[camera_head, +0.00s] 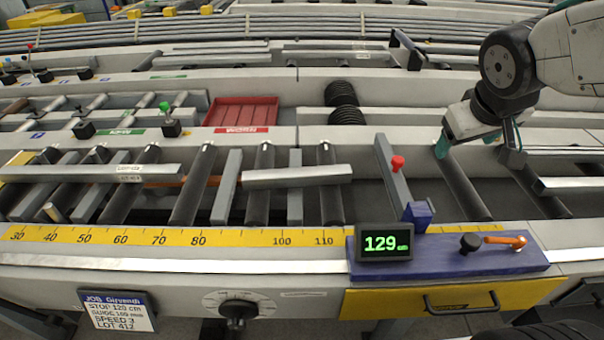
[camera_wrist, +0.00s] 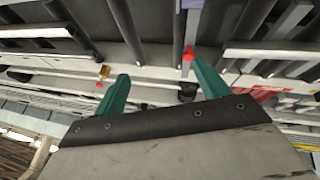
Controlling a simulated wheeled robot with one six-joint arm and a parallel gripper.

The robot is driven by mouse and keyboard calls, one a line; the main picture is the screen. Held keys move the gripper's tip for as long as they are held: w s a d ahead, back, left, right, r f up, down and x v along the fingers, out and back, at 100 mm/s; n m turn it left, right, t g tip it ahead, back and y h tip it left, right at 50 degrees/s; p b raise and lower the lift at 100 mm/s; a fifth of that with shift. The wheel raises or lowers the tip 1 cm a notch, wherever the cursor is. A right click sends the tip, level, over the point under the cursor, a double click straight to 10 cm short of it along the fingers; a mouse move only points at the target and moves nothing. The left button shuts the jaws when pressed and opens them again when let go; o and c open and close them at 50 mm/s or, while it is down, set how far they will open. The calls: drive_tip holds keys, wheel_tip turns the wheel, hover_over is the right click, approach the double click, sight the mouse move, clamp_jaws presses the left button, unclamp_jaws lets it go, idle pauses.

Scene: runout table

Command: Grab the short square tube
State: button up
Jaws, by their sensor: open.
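A short grey square tube (camera_head: 297,177) lies across the rollers in the head view, left of the stop bar with the red knob (camera_head: 397,163). A pale bar at the right of the wrist view (camera_wrist: 270,50) appears to be this tube. My gripper (camera_head: 477,148) is above the right part of the table, well to the right of the tube and apart from it. In the wrist view its two teal fingers (camera_wrist: 160,70) are spread, with nothing held between them.
A longer square tube (camera_head: 90,173) lies to the left, and another tube (camera_head: 572,185) at the right edge. A red tray (camera_head: 240,114) sits behind. A yellow scale (camera_head: 180,237) and a display reading 129 (camera_head: 385,243) are in front.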

drive_tip(key=w+a+f+n+t+y, duration=0.2)
drive_tip(key=w+a+f+n, duration=0.15)
drive_tip(key=w, duration=0.55)
drive_tip(key=w+a+f+n+t+y, duration=0.2)
drive_tip(key=w+f+n, duration=0.15)
drive_tip(key=w, duration=0.65)
drive_tip(key=n+g+y, duration=0.2)
drive_tip(key=n+y, duration=0.2)
drive_tip(key=y, duration=0.4)
approach(300, 172)
drive_tip(key=w+d, duration=0.4)
drive_tip(key=w, duration=0.1)
drive_tip(key=shift+w+d+r, duration=0.25)
drive_tip(key=shift+d+r, duration=0.05)
drive_tip(key=shift+r, duration=0.1)
drive_tip(key=s+a+f+g+y, duration=0.1)
drive_tip(key=s+a+f+n+g+y, duration=0.1)
drive_tip(key=a+y, duration=0.1)
drive_tip(key=shift+s+f+n, duration=0.2)
drive_tip(key=shift+s+n, duration=0.1)
drive_tip(key=shift+s, duration=0.1)
drive_tip(key=shift+a+f+g, duration=0.15)
drive_tip(key=shift+a+g, duration=0.2)
drive_tip(key=shift+g, duration=0.05)
drive_tip(key=x, duration=0.7)
drive_tip(key=shift+a, duration=0.2)
drive_tip(key=shift+d, duration=0.1)
drive_tip(key=c, duration=1.4)
